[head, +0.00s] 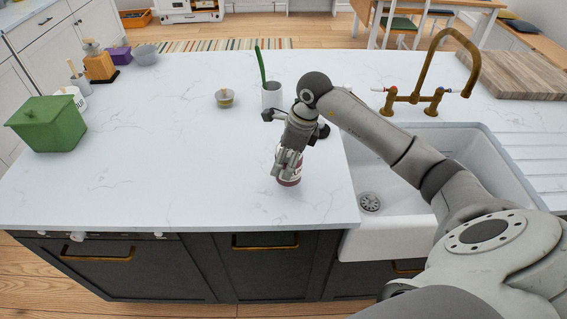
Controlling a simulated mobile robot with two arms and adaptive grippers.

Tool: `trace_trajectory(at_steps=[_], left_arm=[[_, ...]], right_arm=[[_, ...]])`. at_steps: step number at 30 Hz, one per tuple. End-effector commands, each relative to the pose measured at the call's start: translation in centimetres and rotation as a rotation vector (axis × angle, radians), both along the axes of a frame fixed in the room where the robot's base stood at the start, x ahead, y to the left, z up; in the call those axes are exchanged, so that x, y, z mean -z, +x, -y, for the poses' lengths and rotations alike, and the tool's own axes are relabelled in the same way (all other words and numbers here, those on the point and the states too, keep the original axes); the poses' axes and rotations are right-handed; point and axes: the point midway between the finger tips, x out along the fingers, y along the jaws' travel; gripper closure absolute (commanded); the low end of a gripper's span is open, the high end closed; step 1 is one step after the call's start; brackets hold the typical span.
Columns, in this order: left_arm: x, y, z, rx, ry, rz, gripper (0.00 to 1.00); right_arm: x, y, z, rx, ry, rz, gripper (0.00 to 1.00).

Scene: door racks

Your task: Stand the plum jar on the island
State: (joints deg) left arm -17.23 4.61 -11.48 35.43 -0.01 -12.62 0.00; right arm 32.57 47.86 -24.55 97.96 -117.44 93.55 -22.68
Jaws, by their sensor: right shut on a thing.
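The plum jar (289,181) is a small dark purple-red jar with a pale label. It is upright at the white marble top of the island (180,150), near the front edge and left of the sink. I cannot tell whether its base touches the surface. My right gripper (289,164) points down from above and is shut on the jar, hiding its upper part. My left gripper is not in view.
A white sink (400,185) with a brass tap (432,99) lies right of the jar. A white cup (271,95) with a green utensil and a small bowl (224,98) stand behind. A green bin (48,124) stands far left. The island's middle left is clear.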

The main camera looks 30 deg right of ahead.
Motion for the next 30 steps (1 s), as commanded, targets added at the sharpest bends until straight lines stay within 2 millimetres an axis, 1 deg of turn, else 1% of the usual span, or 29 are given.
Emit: trace_trajectory(at_steps=[4, 6, 10, 13, 20, 23, 24, 28, 29, 30], left_arm=[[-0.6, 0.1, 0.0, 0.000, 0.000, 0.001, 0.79], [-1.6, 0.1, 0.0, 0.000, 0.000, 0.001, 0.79], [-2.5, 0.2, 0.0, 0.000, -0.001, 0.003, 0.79], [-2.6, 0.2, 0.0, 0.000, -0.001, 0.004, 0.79], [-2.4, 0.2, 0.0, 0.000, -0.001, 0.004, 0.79], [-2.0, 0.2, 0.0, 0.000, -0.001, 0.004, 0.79], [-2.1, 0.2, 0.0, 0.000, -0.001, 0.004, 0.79], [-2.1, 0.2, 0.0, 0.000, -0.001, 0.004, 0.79], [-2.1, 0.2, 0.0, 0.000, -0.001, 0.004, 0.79], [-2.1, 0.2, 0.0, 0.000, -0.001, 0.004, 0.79]], right_arm=[[0.8, 0.7, -0.1, -0.001, 0.001, -0.001, 0.76], [1.6, 0.6, -0.2, 0.001, 0.003, -0.005, 0.76], [3.1, 0.6, -0.1, 0.000, 0.002, -0.002, 0.76], [3.7, 0.7, 0.0, 0.000, 0.001, 0.002, 0.76], [3.8, 0.7, 0.0, 0.000, 0.000, 0.003, 0.76], [4.2, 0.7, 0.0, 0.000, 0.000, 0.003, 0.76], [4.2, 0.6, 0.0, -0.001, 0.000, 0.000, 0.35], [4.1, 0.6, 0.0, -0.001, -0.001, 0.000, 0.18], [4.1, 0.6, 0.0, -0.001, 0.000, 0.000, 0.16], [4.1, 0.6, 0.0, -0.001, 0.000, 0.000, 0.16]])
